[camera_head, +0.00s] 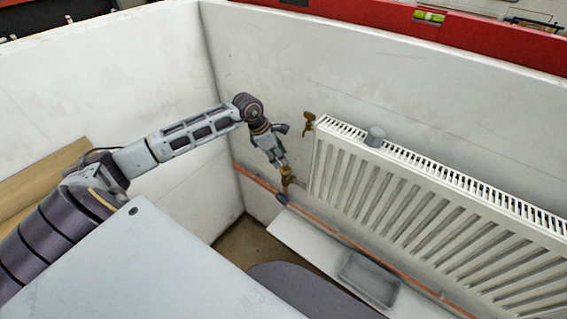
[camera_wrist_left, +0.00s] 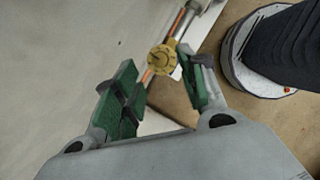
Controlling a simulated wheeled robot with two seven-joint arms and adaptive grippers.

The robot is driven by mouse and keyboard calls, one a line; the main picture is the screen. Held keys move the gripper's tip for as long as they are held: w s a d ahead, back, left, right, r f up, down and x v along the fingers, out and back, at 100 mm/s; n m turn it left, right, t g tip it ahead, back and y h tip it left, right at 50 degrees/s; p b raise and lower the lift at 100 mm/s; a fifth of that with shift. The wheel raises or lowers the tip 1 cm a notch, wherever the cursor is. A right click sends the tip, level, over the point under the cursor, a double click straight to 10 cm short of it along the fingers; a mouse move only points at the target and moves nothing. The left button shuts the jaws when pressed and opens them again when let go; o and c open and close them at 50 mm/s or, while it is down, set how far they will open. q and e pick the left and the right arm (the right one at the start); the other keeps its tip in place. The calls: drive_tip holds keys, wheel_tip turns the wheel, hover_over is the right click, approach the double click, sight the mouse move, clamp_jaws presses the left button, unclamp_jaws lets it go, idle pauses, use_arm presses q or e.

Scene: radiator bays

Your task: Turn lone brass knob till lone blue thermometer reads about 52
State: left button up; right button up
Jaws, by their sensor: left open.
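The brass knob (camera_head: 288,176) is on a valve at the radiator's near left end, low by the copper pipe. In the left wrist view the knob (camera_wrist_left: 162,60) shows face-on, round and yellow with dark marks. My left gripper (camera_head: 281,161) reaches down to it from above. Its green-padded fingers (camera_wrist_left: 166,76) are open, one on each side of the knob, with visible gaps. A small blue-grey piece (camera_head: 282,198) sits just below the knob; I cannot tell if it is the thermometer. No thermometer reading is legible. My right gripper is not in view.
The white radiator (camera_head: 400,190) runs right along the wall. Another brass fitting (camera_head: 309,123) is at its upper left corner, and a grey cup-like piece (camera_head: 375,136) is on top. A grey tray (camera_head: 370,281) lies below. White walls meet left of the valve.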

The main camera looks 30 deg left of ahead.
sight(286, 168)
use_arm(q)
drive_tip(key=shift+x, duration=2.3)
clamp_jaws()
